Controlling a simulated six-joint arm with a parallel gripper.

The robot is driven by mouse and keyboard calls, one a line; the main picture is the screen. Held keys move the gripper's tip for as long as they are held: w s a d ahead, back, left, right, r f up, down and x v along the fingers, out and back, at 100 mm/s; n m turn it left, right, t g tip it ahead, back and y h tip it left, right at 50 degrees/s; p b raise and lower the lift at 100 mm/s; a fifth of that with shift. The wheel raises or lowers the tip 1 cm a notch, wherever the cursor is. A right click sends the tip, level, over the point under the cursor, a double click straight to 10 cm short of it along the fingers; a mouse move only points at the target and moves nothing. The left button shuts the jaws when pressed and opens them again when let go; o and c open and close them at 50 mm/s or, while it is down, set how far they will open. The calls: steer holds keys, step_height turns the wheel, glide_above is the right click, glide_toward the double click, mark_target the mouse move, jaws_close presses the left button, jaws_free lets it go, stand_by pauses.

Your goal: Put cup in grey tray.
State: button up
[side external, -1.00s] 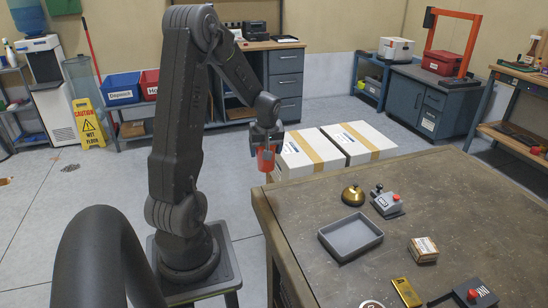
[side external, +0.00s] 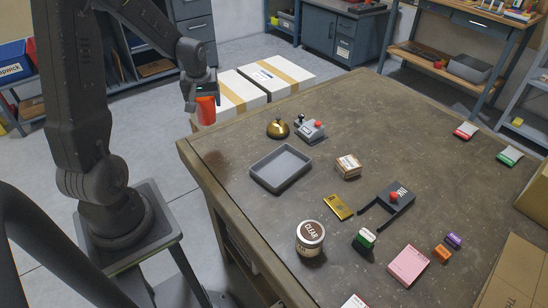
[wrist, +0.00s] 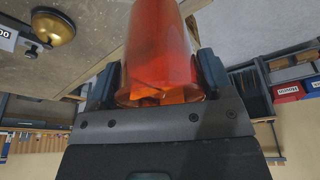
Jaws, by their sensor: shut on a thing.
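The cup (side external: 206,110) is red-orange and is held in my gripper (side external: 200,98), off the table's far left edge, in the side external view. In the wrist view the cup (wrist: 160,50) fills the space between the two fingers of my gripper (wrist: 158,78), which is shut on it. The grey tray (side external: 281,168) is a shallow rectangular tray on the table's left part. It looks empty. The cup is apart from the tray, up and left of it in the picture.
A brass bell (side external: 277,129) and a grey box with a red button (side external: 310,130) stand behind the tray. A small carton (side external: 348,166) is to its right, and a tin (side external: 310,238) is in front. Several other small items lie on the table (side external: 420,140). White boxes (side external: 240,92) stand beyond the table.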

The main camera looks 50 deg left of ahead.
steer(key=w+d+m+t+h, duration=0.1)
steer(key=w+d+m, duration=0.25)
steer(key=d, duration=0.25)
steer(key=w+d+m+t+h, duration=0.1)
steer(key=w+d+m, duration=0.1)
steer(key=d+m, duration=0.3)
glide_above(282, 168)
steer(key=shift+n, duration=0.25)
steer(key=shift+f, duration=5.2)
steer(key=shift+f, duration=0.1)
steer(key=o, duration=0.9)
